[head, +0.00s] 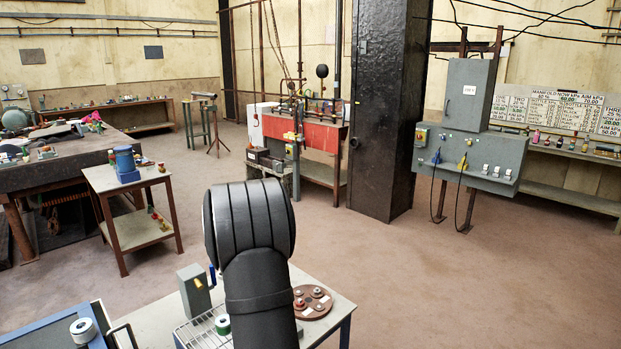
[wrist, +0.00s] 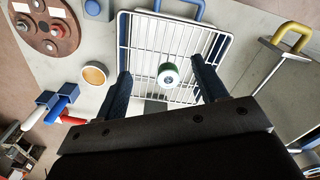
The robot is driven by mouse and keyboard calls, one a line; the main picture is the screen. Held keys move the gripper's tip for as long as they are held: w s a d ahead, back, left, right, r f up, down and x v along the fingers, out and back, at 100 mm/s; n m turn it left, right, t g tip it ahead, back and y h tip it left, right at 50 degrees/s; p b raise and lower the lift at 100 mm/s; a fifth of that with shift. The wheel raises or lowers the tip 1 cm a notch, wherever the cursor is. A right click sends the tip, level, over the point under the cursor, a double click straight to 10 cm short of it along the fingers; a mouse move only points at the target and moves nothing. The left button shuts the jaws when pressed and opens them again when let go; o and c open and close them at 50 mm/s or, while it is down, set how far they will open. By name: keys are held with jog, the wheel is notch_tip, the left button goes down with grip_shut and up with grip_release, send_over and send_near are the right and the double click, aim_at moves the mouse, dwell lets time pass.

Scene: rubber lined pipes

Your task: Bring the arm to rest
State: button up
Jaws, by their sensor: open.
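My gripper (wrist: 164,88) is open and empty in the wrist view, its two dark fingers spread apart above the table. Past the fingertips, a white wire rack (wrist: 140,30) lies on the grey tabletop, with a green and white roll (wrist: 168,76) on it. The roll appears between the fingers in the picture, but no contact shows. In the head view my black arm stands over the table (head: 338,303) and hides part of it. My gripper is hidden there. The rack (head: 203,326) and the green roll (head: 222,324) show just left of my arm.
A brown round plate (head: 313,302) with several small parts lies right of my arm. A grey box (head: 194,290) with a blue lever stands left. A blue-edged tray (head: 60,332) is at the lower left. Open floor lies beyond the table, with a black column (head: 385,110) further back.

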jog(key=s+a+r, duration=0.7)
jog(key=s+a, duration=0.2)
jog(key=s, duration=0.1)
jog(key=s+a+r, duration=0.7)
jog(key=s+a, duration=0.2)
jog(key=s, duration=0.1)
jog(key=s+a+f, duration=0.1)
jog(key=a, duration=0.1)
jog(key=s+a+f, duration=0.1)
jog(key=a+f, duration=0.1)
jog(key=s+a+f, duration=0.1)
jog(key=a, duration=0.1)
jog(key=shift+s+a+f, duration=0.15)
jog(key=shift+a+f, duration=0.25)
